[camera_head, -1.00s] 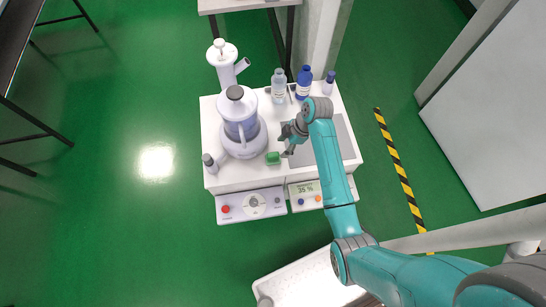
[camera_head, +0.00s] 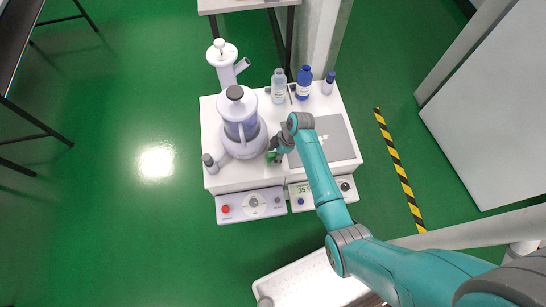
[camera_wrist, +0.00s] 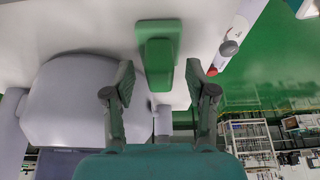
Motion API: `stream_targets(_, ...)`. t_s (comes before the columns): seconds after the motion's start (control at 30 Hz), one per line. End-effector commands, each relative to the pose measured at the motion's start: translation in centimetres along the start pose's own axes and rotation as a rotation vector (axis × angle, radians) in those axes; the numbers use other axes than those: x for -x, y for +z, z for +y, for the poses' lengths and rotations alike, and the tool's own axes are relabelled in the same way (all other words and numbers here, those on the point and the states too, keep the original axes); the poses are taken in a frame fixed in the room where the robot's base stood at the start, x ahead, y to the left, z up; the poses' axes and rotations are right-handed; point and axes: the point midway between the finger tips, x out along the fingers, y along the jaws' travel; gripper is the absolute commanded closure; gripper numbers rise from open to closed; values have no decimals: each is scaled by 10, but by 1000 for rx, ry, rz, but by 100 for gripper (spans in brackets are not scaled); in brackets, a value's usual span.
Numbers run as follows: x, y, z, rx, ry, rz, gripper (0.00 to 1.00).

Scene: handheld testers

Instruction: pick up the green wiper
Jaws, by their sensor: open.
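The green wiper (camera_wrist: 158,55) is a small green block with a raised handle part on the white bench top. In the wrist view it lies ahead of my gripper (camera_wrist: 158,90), between the lines of its two open fingers. The fingers do not touch it. In the head view my gripper (camera_head: 275,150) is right at the green wiper (camera_head: 271,158), which is partly hidden by it.
A large white vessel with a dark cap (camera_head: 239,128) stands close left of the gripper. A grey flat plate (camera_head: 330,140) lies right. Control panels (camera_head: 250,205) line the front.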

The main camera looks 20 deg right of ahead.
Motion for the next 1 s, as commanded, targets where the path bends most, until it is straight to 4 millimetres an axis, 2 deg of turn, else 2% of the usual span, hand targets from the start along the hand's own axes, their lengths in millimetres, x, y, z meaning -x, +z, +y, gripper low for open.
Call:
stream_targets(0.3, -6, 0, 0, 0, 1, 0, 44)
stream_targets(0.33, -6, 0, 0, 0, 1, 0, 46)
stream_targets(0.5, -6, 0, 0, 0, 1, 0, 89)
stream_targets(0.57, -6, 0, 0, 0, 1, 0, 100)
stream_targets(0.87, -5, 0, 0, 0, 1, 0, 100)
stream_targets(1.0, 5, -5, 1, 0, 3, 0, 100)
